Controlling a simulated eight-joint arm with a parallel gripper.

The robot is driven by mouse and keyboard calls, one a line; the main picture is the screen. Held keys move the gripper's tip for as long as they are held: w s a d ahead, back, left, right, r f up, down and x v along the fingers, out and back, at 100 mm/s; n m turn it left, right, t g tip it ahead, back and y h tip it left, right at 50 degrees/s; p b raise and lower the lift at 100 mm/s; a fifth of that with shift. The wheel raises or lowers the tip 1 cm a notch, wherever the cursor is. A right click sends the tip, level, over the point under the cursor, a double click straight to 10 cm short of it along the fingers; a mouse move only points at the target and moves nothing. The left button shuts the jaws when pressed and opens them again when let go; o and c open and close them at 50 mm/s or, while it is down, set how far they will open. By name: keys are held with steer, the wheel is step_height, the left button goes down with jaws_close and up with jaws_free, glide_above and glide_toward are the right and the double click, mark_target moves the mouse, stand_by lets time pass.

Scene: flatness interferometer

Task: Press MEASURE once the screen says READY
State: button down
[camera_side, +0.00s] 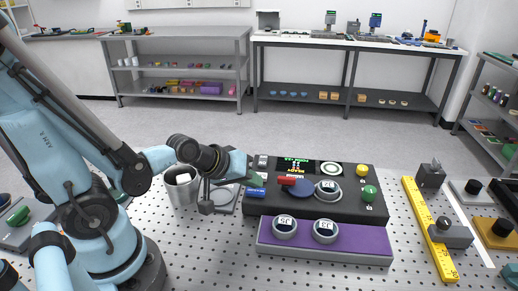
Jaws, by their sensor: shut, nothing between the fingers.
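The dark interferometer unit (262,207) sits on the perforated table at centre. Its small black screen (312,166) shows green lines and a yellow line that appears to read READY, seen upside down. A green round button (369,193) and a yellow round knob (362,170) are on its right side. I cannot read which one is labelled MEASURE. A blue disc, a red block and a round part marked 25 sit on the unit's top. My gripper (206,208) is shut and empty, pointing down left of the unit, apart from the buttons.
A purple tray (375,242) with two round numbered parts lies in front of the unit. A yellow ruler (419,212) and dark blocks lie to the right. The table's front middle is clear.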

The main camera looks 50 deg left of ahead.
mark_target(252, 192)
steer(key=shift+r, duration=0.45)
steer(key=shift+r, duration=2.5)
